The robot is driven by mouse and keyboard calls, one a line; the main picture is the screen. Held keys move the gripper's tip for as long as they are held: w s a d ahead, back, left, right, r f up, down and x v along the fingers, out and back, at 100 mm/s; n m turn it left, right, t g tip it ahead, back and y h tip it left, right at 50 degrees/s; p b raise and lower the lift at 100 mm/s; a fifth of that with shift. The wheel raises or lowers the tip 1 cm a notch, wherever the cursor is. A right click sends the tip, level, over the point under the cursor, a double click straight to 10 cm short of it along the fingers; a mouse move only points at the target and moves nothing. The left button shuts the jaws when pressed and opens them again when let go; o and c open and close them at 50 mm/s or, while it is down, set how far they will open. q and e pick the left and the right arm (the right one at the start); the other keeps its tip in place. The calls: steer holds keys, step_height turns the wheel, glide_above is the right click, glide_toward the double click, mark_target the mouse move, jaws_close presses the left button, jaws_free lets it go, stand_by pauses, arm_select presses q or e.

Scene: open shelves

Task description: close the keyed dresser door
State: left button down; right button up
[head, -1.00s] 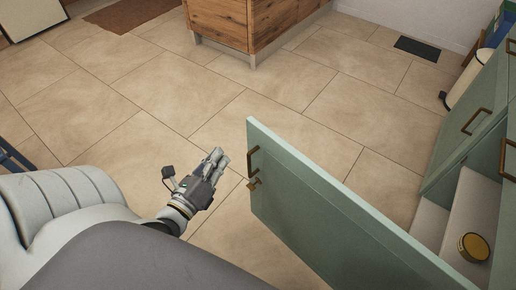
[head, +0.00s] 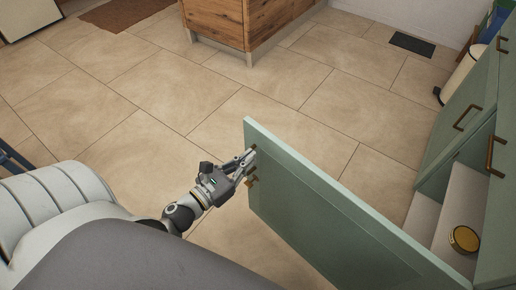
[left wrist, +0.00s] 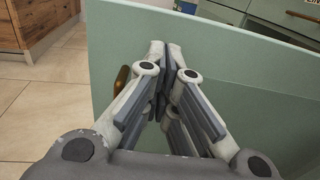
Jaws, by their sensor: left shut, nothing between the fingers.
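The green dresser door (head: 330,215) stands wide open, jutting out from the dresser at the right of the head view. My left gripper (head: 250,158) is shut and empty at the door's free edge, over its handle. In the left wrist view the shut fingers (left wrist: 167,50) point at the door panel (left wrist: 120,35). Part of the brass handle (left wrist: 122,80) shows just left of the fingers. The fingers look very close to the door; I cannot tell if they touch it. The key is hard to make out behind the gripper. My right gripper is not in view.
The open dresser (head: 462,185) shows pale shelves with a round yellow tin (head: 464,239) inside. A wooden cabinet (head: 245,25) stands at the back. A white bin (head: 462,75) stands at the far right. The tiled floor (head: 200,110) beyond the door is clear.

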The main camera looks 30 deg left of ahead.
mark_target(265, 146)
arm_select(q)
steer(key=shift+x, duration=2.15)
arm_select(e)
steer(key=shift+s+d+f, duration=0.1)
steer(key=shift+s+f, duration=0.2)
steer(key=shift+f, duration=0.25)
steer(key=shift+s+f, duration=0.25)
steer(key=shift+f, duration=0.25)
